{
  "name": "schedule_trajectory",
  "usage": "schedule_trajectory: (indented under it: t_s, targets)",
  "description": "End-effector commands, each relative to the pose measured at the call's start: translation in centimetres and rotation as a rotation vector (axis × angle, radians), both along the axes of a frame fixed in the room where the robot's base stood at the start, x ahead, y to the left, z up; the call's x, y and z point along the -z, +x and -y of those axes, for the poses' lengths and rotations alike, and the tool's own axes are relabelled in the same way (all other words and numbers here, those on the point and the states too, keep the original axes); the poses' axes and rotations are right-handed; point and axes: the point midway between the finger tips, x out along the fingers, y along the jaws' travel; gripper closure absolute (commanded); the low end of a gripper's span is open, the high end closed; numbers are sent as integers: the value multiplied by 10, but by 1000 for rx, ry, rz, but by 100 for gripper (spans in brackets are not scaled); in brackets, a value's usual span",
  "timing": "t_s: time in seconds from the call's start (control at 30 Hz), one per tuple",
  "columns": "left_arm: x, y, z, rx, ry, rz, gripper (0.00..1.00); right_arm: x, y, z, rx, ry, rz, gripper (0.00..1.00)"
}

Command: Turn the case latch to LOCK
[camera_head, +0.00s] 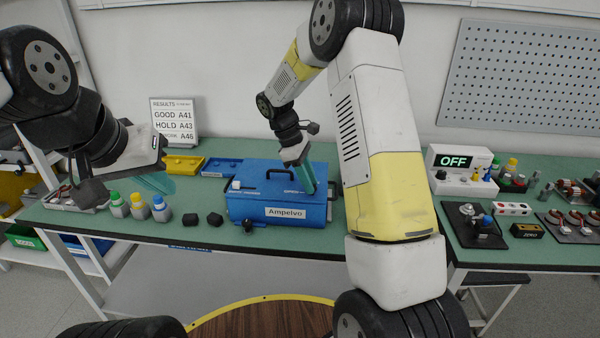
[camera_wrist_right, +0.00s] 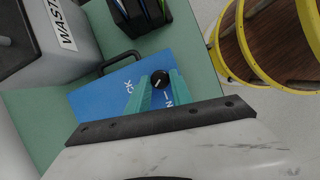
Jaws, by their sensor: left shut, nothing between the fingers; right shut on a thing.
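The blue case (camera_head: 278,208), labelled "Ampelvo", stands on the green bench; its lid also shows in the right wrist view (camera_wrist_right: 90,98). A round black latch knob (camera_wrist_right: 160,77) with a white mark sits on the lid between white lettering, partly covered, ending in "CK" on one side and "N" on the other. My right gripper (camera_head: 311,190) reaches down onto the lid's right part. Its teal fingers, also in the right wrist view (camera_wrist_right: 157,86), are shut on the knob. In the head view they hide the knob. My left gripper (camera_head: 160,184) is shut and empty, left of the case.
Yellow (camera_head: 184,165) and blue (camera_head: 220,167) trays lie behind. My right arm hides the bench right of the case. A device reading "OFF" (camera_head: 455,160) stands farther right.

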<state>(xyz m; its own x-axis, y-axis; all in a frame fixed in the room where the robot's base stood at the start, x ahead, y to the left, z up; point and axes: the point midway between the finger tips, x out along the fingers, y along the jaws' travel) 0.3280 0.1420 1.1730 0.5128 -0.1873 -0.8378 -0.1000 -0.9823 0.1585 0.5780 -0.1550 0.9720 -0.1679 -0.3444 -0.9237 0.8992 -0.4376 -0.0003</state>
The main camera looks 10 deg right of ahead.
Motion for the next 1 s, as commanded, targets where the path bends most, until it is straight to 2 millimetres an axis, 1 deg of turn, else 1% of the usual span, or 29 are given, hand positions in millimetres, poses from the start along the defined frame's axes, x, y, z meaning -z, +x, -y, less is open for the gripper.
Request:
schedule_trajectory:
  t_s: [0.2,0.5,0.8,1.0]
  targets:
    - [0,0,0,0,0,0,100,0,3,1,204,2,1,100]
    - [0,0,0,0,0,0,100,0,4,2,444,1,2,100]
    - [0,0,0,0,0,0,100,-1,5,3,585,3,3,100]
    - [0,0,0,0,0,0,100,-1,5,3,621,2,3,100]
